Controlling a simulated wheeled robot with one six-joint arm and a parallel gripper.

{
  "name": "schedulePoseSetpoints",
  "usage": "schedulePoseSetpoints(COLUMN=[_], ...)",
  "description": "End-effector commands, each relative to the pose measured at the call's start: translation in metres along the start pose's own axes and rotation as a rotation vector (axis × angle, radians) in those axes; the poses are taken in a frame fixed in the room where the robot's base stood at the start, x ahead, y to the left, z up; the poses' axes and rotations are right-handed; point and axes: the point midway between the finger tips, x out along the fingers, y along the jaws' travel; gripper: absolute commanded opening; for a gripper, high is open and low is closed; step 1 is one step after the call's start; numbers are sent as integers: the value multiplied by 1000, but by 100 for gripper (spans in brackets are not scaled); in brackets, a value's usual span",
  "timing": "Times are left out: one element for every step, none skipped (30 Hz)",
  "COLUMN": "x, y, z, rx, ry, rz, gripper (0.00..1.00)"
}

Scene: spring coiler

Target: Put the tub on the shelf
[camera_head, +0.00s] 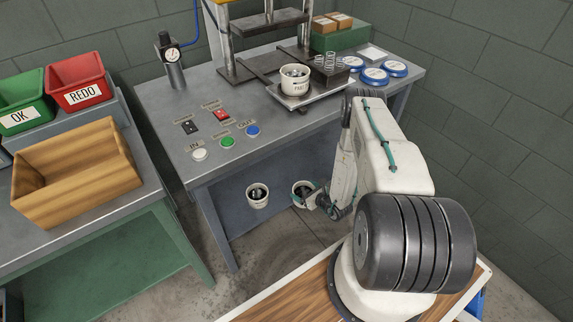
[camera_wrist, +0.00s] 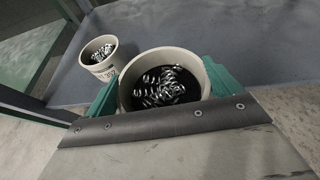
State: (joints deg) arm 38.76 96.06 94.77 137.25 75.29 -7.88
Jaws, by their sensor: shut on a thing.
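A cream tub (camera_wrist: 165,62) filled with dark metal springs sits between the green fingers of my gripper (camera_wrist: 162,88) in the wrist view. My gripper is shut on this tub. In the head view the held tub (camera_head: 301,188) is low at the front of the grey bench, over or at the lower shelf (camera_head: 228,222), partly hidden by my gripper (camera_head: 308,197). I cannot tell whether its base touches the shelf. A second cream tub of springs (camera_head: 257,196) stands upright on the shelf to its left, apart from it; it also shows in the wrist view (camera_wrist: 100,58).
Another tub (camera_head: 294,82) stands on the plate under the press. A wooden box (camera_head: 75,175) and green and red bins stand on the left table. Bench legs flank the shelf.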

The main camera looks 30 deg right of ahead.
Motion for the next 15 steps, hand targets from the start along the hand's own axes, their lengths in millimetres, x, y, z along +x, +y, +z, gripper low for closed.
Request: schedulePoseSetpoints(x=[10, 16, 25, 32, 40, 50, 58, 65, 75, 83, 90, 100, 106, 112, 120], y=[-1, -2, -2, -3, -4, -4, -6, -6, -7, -8, -8, -10, -11, -11, -12], z=[3, 6, 9, 11, 14, 17, 19, 21, 24, 27, 29, 32, 34, 36, 38], rx=[-4, -3, -4, -5, -4, -5, -4, -4, -4, -4, -4, -3, -3, -3, -3], ry=[-4, -6, -6, -6, -6, -6, -6, -6, -5, -6, -5, -5, -5, -4, -6], rz=[-1, -1, 0, -1, 0, 1, 0, 0, 0, 0, 1, 0, -1, 0, -1], gripper=[52, 52, 52, 52, 52, 52, 52, 52, 52, 52, 52, 52, 52, 52, 52])
